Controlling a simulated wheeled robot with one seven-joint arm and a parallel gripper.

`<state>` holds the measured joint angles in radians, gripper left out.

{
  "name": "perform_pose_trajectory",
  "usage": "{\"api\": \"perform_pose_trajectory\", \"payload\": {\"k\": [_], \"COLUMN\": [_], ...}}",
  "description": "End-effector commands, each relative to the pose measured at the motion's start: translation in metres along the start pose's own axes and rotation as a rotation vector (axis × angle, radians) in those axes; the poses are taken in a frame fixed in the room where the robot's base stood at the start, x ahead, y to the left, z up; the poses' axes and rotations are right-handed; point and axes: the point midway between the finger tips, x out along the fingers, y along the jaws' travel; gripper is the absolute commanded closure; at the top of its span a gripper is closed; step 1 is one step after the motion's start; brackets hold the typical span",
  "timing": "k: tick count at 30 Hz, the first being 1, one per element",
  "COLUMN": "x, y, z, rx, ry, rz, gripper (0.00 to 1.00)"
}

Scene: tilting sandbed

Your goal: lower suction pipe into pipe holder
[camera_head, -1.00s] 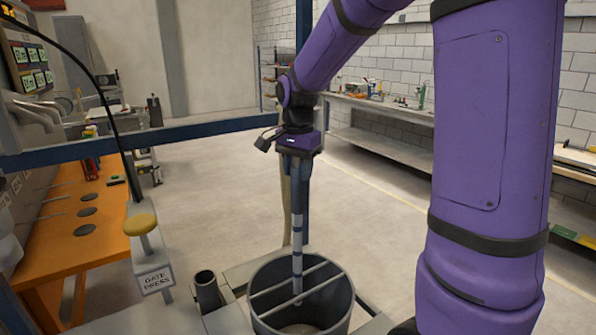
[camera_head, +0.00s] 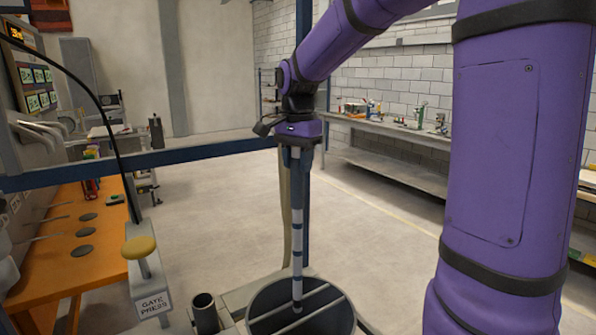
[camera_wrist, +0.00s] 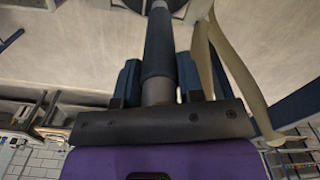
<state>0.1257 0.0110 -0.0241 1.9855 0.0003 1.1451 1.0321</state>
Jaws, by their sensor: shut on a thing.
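The suction pipe (camera_head: 297,240) is a slim grey tube with dark bands. It hangs about upright from my gripper (camera_head: 298,148), and its lower end appears over the open mouth of a large grey drum with crossbars (camera_head: 345,325). I cannot tell the height of the pipe's end. In the wrist view my gripper (camera_wrist: 158,85) has its two blue fingers on either side of the pipe (camera_wrist: 160,45), shut on it. A short, upright, open-topped tube (camera_head: 205,316) stands left of the drum, apart from the pipe; it looks like the pipe holder.
A yellow knob (camera_head: 138,246) on a post with a GATE PRESS sign (camera_head: 154,305) stands at left, beside an orange bench (camera_head: 70,250). A dark blue rail (camera_head: 190,154) crosses behind. A wall bench (camera_head: 400,135) is at back right. The middle floor is clear.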

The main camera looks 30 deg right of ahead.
Motion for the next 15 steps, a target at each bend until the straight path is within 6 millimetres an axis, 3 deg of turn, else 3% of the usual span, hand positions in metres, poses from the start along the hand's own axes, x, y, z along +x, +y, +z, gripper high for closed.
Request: {"api": "perform_pose_trajectory", "payload": {"k": [15], "x": [-0.044], "y": [0.0], "z": [0.0], "rx": [0.0], "ry": [0.002], "rz": [-0.003], "gripper": [1.0]}}
